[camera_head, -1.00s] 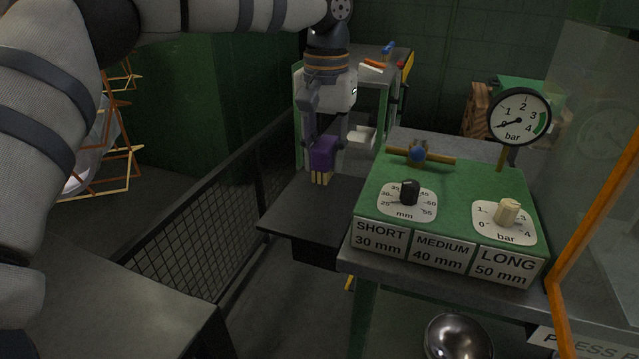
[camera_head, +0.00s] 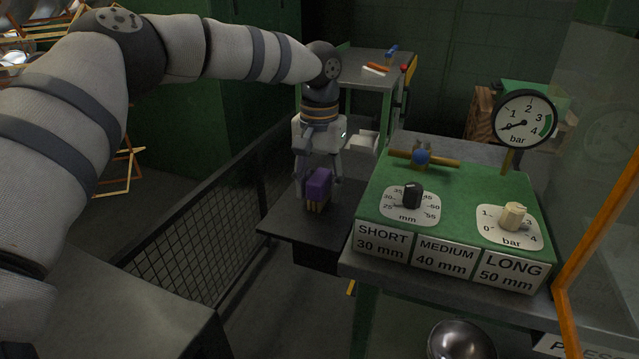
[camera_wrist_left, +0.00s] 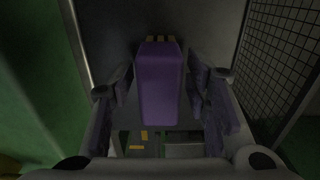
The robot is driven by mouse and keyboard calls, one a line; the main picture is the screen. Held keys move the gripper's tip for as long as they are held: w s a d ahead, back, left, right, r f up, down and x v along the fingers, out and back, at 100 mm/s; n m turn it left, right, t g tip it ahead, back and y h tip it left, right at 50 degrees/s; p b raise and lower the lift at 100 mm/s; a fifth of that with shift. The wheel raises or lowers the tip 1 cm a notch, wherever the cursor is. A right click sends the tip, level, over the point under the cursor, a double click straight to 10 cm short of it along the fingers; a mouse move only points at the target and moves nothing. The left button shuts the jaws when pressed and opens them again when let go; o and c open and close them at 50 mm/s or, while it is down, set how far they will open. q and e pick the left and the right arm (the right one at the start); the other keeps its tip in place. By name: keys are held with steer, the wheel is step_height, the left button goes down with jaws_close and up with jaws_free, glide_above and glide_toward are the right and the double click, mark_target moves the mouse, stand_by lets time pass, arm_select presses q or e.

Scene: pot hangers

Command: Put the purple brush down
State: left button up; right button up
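The purple brush (camera_head: 318,185) stands bristles down on the small dark shelf (camera_head: 283,222) left of the green panel. My left gripper (camera_head: 318,181) is above the shelf and points down, with its fingers on either side of the brush. In the left wrist view the brush (camera_wrist_left: 161,88) lies between the fingers of my left gripper (camera_wrist_left: 165,95), with a gap on each side. The fingers are open. My right gripper is not in view.
The green panel (camera_head: 468,190) with two knobs, a gauge (camera_head: 525,120) and length labels is close on the right. A mesh fence (camera_head: 205,240) runs along the left of the shelf. A metal bowl (camera_head: 460,340) is below the panel.

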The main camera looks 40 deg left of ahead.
mark_target(319, 176)
arm_select(q)
steer(key=shift+r, duration=0.1)
step_height(319, 176, up, 12)
stand_by(0.5)
steer(key=shift+r, duration=0.1)
